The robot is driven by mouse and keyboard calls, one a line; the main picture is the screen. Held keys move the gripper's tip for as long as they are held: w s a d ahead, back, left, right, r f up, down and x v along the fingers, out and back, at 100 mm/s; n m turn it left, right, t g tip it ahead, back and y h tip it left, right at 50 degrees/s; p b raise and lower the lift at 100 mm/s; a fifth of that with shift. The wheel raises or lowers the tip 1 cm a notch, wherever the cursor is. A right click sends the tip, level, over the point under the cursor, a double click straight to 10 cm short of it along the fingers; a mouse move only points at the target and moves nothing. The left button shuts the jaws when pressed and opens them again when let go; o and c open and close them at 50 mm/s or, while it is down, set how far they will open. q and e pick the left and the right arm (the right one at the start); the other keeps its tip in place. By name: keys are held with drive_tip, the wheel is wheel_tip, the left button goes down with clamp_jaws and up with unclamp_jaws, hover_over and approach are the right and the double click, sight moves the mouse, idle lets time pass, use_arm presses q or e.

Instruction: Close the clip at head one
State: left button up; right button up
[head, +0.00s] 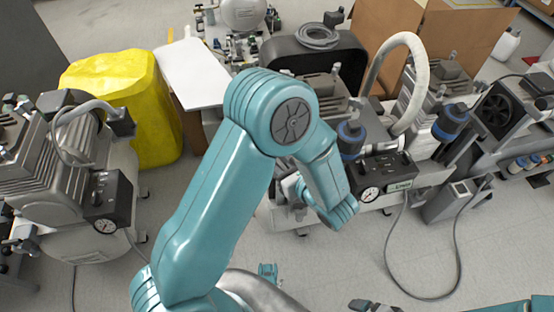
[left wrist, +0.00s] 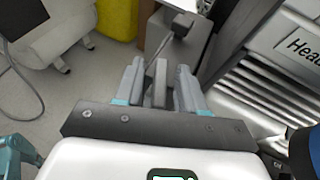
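In the left wrist view my left gripper (left wrist: 158,72) has its two grey fingers apart. A dark grey upright bar (left wrist: 158,88) stands between them, with a narrow gap visible on each side; I cannot tell whether it is part of the clip. Just beyond is a grey part with a dark end (left wrist: 182,22). A finned grey compressor head (left wrist: 262,88) with a label starting "Head" is at the right. In the head view my left forearm reaches down over the middle compressor (head: 380,185) and hides the fingers. A dark part of my right gripper (head: 375,306) barely shows at the bottom edge.
Another compressor (head: 75,170) stands at the left, beside a yellow bag (head: 125,95). Cardboard boxes (head: 465,40) stand behind. A hose (head: 400,50) arches over the middle compressor. A cable (head: 455,260) lies on the open floor at the right.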

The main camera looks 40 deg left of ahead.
use_arm(q)
drive_tip(key=shift+w+a+f, duration=0.15)
drive_tip(key=shift+a, duration=0.05)
drive_tip(key=shift+d, duration=0.1)
clamp_jaws()
drive_tip(key=m+t+h+b, duration=0.1)
drive_tip(key=m+t+b, duration=0.1)
drive_tip(key=shift+f+m+t, duration=0.15)
drive_tip(key=shift+m+t, duration=0.15)
drive_tip(key=shift+t, duration=0.1)
drive_tip(key=shift+r+m+t+h+b, duration=0.2)
drive_tip(key=shift+m+t+h+b, duration=0.2)
drive_tip(key=shift+m+t+h, duration=0.4)
